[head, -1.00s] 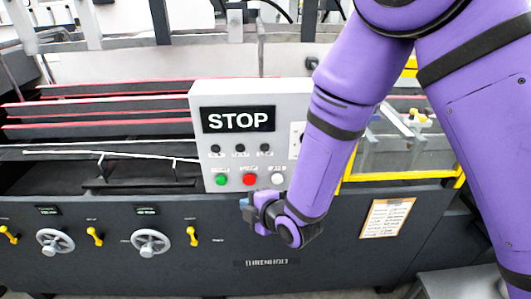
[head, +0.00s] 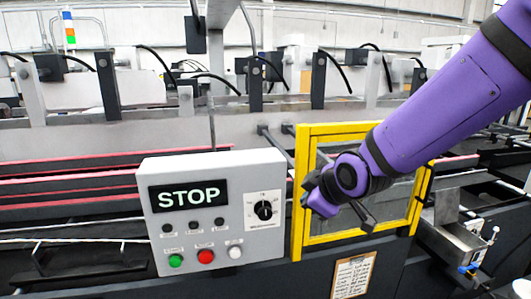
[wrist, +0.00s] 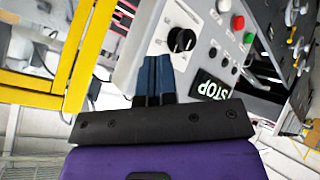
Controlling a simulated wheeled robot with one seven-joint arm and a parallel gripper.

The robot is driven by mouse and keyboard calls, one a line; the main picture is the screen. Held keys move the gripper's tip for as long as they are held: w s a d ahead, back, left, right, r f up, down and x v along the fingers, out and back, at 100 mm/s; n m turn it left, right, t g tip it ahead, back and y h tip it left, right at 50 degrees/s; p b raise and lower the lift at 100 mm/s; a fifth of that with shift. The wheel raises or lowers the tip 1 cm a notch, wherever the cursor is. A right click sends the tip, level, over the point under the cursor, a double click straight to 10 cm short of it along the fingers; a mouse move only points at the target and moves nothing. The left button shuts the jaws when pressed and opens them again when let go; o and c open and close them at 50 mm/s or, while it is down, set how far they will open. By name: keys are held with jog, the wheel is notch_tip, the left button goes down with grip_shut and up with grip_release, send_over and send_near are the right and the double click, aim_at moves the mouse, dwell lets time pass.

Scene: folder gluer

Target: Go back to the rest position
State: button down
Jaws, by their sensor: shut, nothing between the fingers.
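My gripper (head: 312,190) is at the end of my purple arm, right of the grey control box and in front of the yellow-framed guard in the head view. In the wrist view its dark blue fingers (wrist: 154,76) are together with nothing between them. The grey control box (head: 262,165) has a lit STOP display (head: 188,196), a black rotary knob (head: 263,210), and green, red and white buttons (head: 205,256). The box also shows in the wrist view, rotated, with its knob (wrist: 182,40) beyond the fingertips. No contact with the box is visible.
The yellow-framed guard door (head: 297,185) stands close behind my gripper. A paper sheet (head: 352,275) hangs below it. The machine's red rails (head: 60,185) run at the left. A metal tray (head: 455,240) juts out at the right.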

jog(key=s+d+r+m+g+h, duration=0.1)
jog(key=s+d+r+m, duration=0.25)
jog(key=d, duration=0.25)
jog(key=s+d+r+m+h, duration=0.1)
jog(key=s+d+r+m, duration=0.3)
jog(key=d, duration=0.3)
jog(key=s+d+r+m+g+h, duration=0.1)
jog(key=s+d+m, duration=0.2)
jog(key=s, duration=0.4)
jog(key=s+d+r+m+g+h, duration=0.1)
jog(key=s+d+r+m, duration=0.1)
jog(key=s, duration=0.5)
jog(key=shift+s+d+m, duration=0.25)
jog(key=shift+d+m, duration=0.2)
jog(key=shift+d, duration=0.8)
